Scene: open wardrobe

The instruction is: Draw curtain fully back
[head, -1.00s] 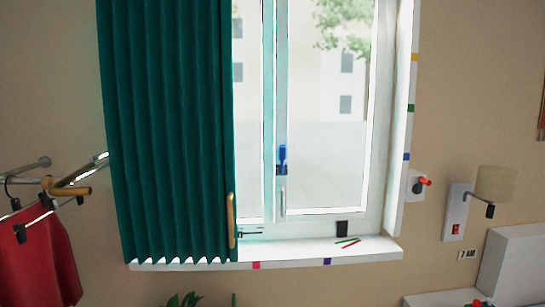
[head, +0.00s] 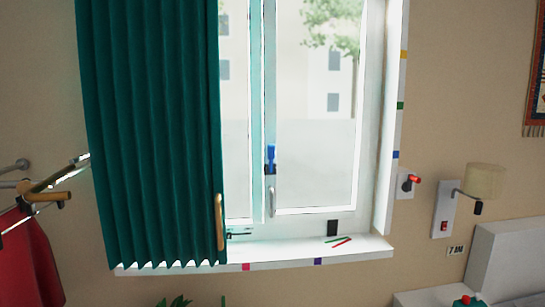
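The right part of the window (head: 315,160) is uncovered, with white frames and a blue-topped handle (head: 271,155). The curtain's top is outside the view. My gripper is not in view.
The white sill (head: 290,255) has coloured marks and red and green sticks (head: 340,240). A rail with a red garment (head: 28,255) is at left. A wall knob (head: 407,184), a lamp (head: 483,182) and white furniture (head: 510,255) are at right.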

